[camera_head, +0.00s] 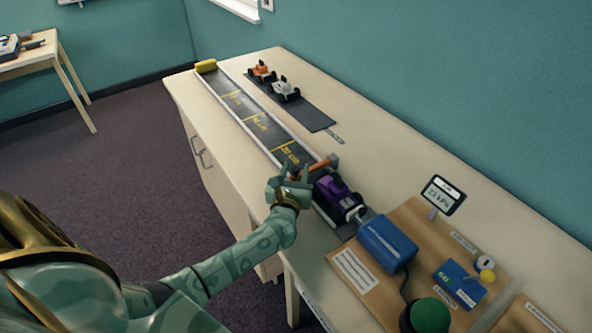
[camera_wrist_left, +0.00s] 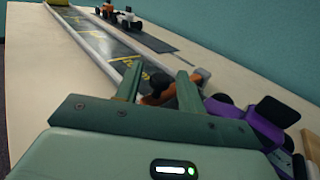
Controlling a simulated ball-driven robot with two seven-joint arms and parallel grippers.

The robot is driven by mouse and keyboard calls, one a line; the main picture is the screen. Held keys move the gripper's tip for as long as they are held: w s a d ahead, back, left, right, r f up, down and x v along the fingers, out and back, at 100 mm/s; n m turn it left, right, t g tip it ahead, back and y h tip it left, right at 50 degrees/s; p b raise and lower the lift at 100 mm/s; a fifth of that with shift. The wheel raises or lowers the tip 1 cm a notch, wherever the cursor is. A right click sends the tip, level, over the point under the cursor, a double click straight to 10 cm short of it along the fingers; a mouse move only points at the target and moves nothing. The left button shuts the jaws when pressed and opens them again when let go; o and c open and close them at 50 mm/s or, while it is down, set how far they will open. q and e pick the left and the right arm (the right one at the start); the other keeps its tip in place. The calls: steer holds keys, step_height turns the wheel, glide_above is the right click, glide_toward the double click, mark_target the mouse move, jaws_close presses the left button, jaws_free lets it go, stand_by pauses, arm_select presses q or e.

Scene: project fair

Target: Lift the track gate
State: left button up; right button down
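The track gate (camera_head: 323,163) is an orange bar with a grey block at its far end, lying low across the dark track (camera_head: 267,128) just ahead of a purple car (camera_head: 337,197). My left gripper (camera_head: 293,172) is at the gate's near end. In the left wrist view, my left gripper's (camera_wrist_left: 157,82) two green fingers stand apart, with the gate's dark knob and orange bar (camera_wrist_left: 166,94) between or just beyond them. Whether the fingers touch it I cannot tell. The purple car also shows there (camera_wrist_left: 245,117). My right gripper is not in view.
A blue box (camera_head: 387,243) on a wooden board stands behind the purple car, with a small display (camera_head: 443,195) and a green dome (camera_head: 430,315). An orange car (camera_head: 262,73) and a white car (camera_head: 285,90) stand on a dark mat beyond the track. A yellow block (camera_head: 206,66) closes the track's far end.

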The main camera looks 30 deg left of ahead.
arm_select(q)
steer(key=shift+w+a, duration=0.15)
steer(key=shift+w, duration=0.2)
